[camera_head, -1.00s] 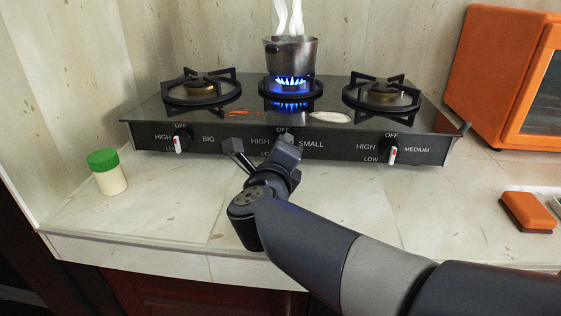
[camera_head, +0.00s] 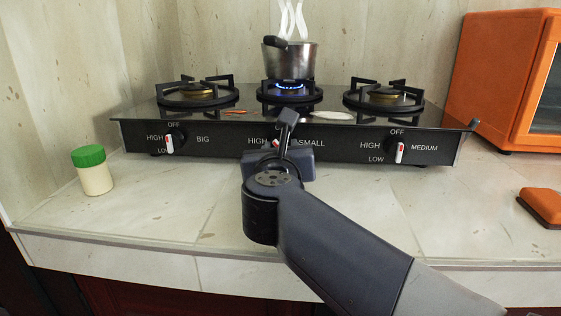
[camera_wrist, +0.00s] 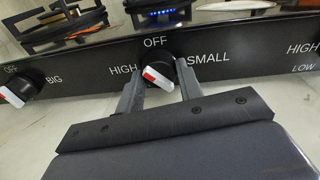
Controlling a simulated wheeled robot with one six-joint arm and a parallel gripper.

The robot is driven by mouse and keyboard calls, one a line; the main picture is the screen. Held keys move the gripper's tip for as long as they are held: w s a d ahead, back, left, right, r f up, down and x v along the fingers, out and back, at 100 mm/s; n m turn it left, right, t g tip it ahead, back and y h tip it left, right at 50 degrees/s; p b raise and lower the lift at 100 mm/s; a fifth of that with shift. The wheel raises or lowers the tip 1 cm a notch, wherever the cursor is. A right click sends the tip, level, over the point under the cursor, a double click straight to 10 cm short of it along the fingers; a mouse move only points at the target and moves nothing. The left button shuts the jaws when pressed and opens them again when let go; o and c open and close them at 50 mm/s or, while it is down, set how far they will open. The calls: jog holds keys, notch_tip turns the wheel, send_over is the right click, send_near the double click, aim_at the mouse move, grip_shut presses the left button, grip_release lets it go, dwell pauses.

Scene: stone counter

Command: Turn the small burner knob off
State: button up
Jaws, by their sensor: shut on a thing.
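The small burner knob (camera_wrist: 158,77) is black with a white and red pointer bar, set in the stove's front panel between the HIGH and SMALL labels and below OFF. Its bar is tilted, not upright. My gripper (camera_wrist: 160,80) has one finger on each side of the knob, closed on it. In the head view my gripper (camera_head: 285,140) is at the middle of the panel and hides most of the knob. The small burner's flame (camera_head: 289,86) is low and blue under a steaming pot (camera_head: 302,62).
The stove (camera_head: 225,143) also has a big burner knob (camera_head: 170,144) at left and a medium burner knob (camera_head: 400,153) at right. A green-lidded jar (camera_head: 96,178) stands at left. An orange oven (camera_head: 487,80) and an orange sponge-like block (camera_head: 541,204) are at right.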

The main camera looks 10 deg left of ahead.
jog(key=m+b, duration=0.2)
jog(key=f+m+b, duration=0.1)
jog(key=m, duration=0.1)
jog(key=shift+y+b, duration=0.3)
jog(key=shift+b, duration=0.05)
jog(key=shift+r+m+b, duration=0.2)
jog(key=shift+m+b, duration=0.8)
jog(key=shift+m, duration=0.9)
jog(key=o, duration=0.7)
jog(key=shift+r, duration=0.1)
